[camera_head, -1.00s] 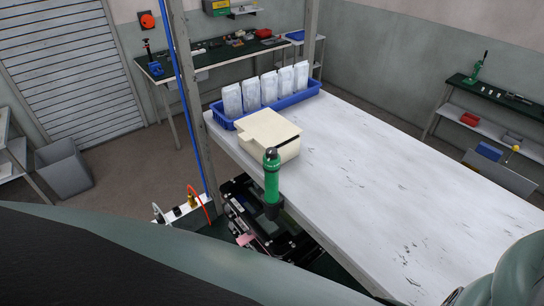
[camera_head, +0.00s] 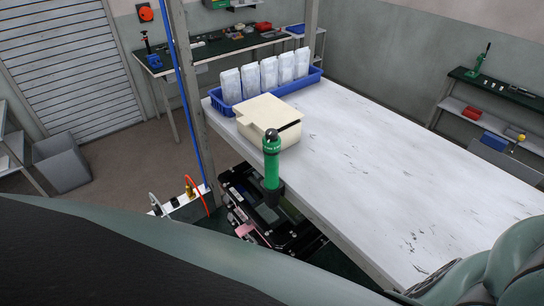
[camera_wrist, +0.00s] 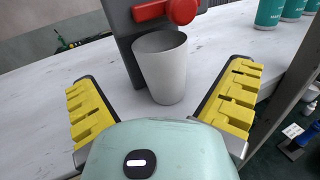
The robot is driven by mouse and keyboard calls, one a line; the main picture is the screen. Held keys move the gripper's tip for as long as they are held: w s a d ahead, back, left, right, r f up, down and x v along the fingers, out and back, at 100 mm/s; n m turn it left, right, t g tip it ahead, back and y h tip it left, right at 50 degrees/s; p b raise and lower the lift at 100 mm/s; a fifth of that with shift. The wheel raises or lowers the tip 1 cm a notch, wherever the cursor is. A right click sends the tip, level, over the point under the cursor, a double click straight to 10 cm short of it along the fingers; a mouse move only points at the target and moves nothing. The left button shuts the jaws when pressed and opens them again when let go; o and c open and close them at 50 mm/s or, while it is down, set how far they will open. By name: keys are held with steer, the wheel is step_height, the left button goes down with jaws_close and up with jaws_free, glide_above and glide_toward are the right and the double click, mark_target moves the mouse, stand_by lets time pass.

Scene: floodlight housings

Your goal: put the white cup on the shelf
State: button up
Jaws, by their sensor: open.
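The white cup (camera_wrist: 163,72) stands upright on a worn white surface in the wrist view, close against a dark grey post-like object with a red lever. My gripper (camera_wrist: 160,103) is open, with its yellow ridged fingers to the left and right of the cup and the cup just ahead, between them. I cannot tell whether either finger touches it. The cup and the gripper do not show in the head view. I cannot tell which shelf is meant; a shelf (camera_head: 490,128) stands under the bench at the right of the head view.
The red lever (camera_wrist: 166,11) overhangs the cup. Green cylinders (camera_wrist: 270,10) stand at the top right of the wrist view. In the head view, the white worktop (camera_head: 365,150) is mostly bare, with a cream box (camera_head: 268,116) and a blue tray (camera_head: 215,103) of white bags.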

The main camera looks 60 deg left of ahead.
steer(key=shift+b+v, duration=0.95)
steer(key=shift+v, duration=1.55)
